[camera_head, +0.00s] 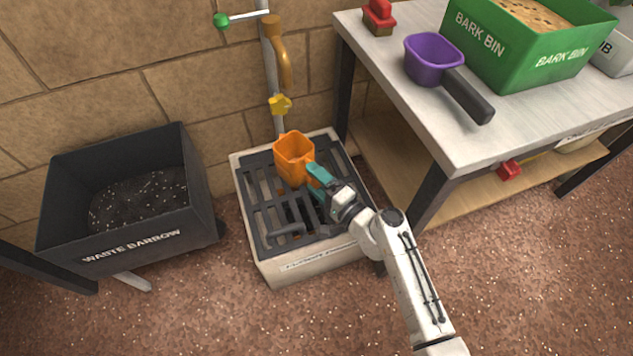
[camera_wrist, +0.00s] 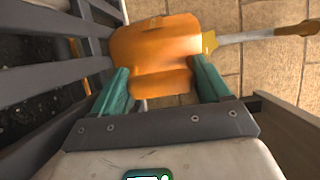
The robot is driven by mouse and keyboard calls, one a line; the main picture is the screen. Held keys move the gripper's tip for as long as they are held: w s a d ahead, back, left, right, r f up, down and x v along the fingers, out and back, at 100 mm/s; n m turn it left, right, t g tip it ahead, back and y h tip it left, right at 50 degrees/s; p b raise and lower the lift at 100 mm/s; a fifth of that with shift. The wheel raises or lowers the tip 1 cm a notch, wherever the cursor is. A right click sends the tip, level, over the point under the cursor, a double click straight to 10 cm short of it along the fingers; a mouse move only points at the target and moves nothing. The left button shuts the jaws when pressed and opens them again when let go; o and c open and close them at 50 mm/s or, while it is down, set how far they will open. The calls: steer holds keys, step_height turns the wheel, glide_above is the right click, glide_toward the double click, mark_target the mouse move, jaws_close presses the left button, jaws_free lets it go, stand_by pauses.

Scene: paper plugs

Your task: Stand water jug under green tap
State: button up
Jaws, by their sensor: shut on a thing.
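An orange water jug (camera_head: 293,160) is over the slatted grate of the white basin, below the tap. My gripper (camera_head: 316,174) has teal fingers and is shut on the jug's near side. The jug looks upright; whether its base touches the grate I cannot tell. The wrist view shows the jug (camera_wrist: 155,55) between my two fingers (camera_wrist: 168,85). The tap has a brass spout (camera_head: 285,65) bending down, a green-knobbed lever (camera_head: 222,21) on top and a yellow fitting (camera_head: 280,104) lower on the pipe, just above the jug. The jug's inside is partly visible.
The basin's grate (camera_head: 262,215) has free slats in front of the jug. A dark waste barrow (camera_head: 135,240) stands at left. A metal bench (camera_head: 400,80) at right bears a purple scoop (camera_head: 432,58), a green bark bin (camera_head: 515,45) and a red-handled item (camera_head: 379,17).

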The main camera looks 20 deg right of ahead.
steer(key=o, duration=1.1)
steer(key=shift+f, duration=0.1)
steer(key=shift+s, duration=0.2)
steer(key=p+v, duration=0.2)
steer(key=v, duration=0.9)
steer(key=shift+s+d, duration=0.15)
steer(key=shift+s, duration=0.15)
